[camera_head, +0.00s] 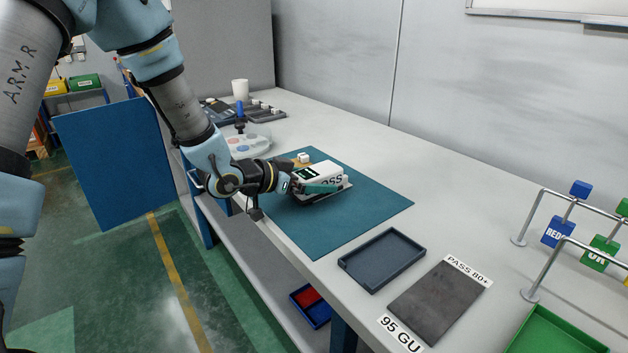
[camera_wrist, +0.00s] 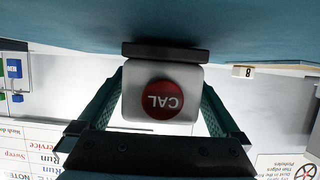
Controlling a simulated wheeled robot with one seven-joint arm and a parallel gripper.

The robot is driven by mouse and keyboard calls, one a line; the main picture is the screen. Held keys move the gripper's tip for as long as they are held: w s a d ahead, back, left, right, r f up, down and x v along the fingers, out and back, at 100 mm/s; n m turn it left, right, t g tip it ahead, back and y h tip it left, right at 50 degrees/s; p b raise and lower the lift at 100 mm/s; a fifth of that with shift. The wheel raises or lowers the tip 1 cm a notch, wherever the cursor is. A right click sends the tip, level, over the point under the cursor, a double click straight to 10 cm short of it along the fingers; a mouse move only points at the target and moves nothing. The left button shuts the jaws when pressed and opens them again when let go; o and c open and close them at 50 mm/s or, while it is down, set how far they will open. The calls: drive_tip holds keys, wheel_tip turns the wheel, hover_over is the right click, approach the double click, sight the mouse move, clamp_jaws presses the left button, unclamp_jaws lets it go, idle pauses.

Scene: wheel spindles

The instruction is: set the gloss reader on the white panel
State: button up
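The gloss reader (camera_head: 322,172) is a white box with a dark display on top and dark lettering on its side. It is over the teal mat; I cannot tell whether it rests or is slightly raised. In the wrist view its end shows a red CAL button (camera_wrist: 163,100) and a dark foot (camera_wrist: 165,51). My gripper (camera_head: 318,186) has its green fingers along both sides of the reader, seemingly touching; they also show in the wrist view (camera_wrist: 163,88). A pale edge shows under the reader; I cannot tell whether it is the white panel. No other white panel is clear.
The teal mat (camera_head: 368,203) has free room at its front. A dark tray (camera_head: 381,260) and a dark grey plate (camera_head: 440,301) labelled 95 GU and PASS 80+ lie in front. A metal rack (camera_head: 561,217) and green bin (camera_head: 553,335) stand right; a small white block (camera_head: 303,157) lies behind.

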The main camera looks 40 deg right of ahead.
drive_tip(key=shift+r, duration=0.2)
drive_tip(key=shift+w+a, duration=0.1)
drive_tip(key=shift+a, duration=0.2)
drive_tip(key=b+v, duration=0.1)
drive_tip(key=v, duration=1)
drive_tip(key=shift+a+r, duration=0.15)
drive_tip(key=shift+r, duration=0.05)
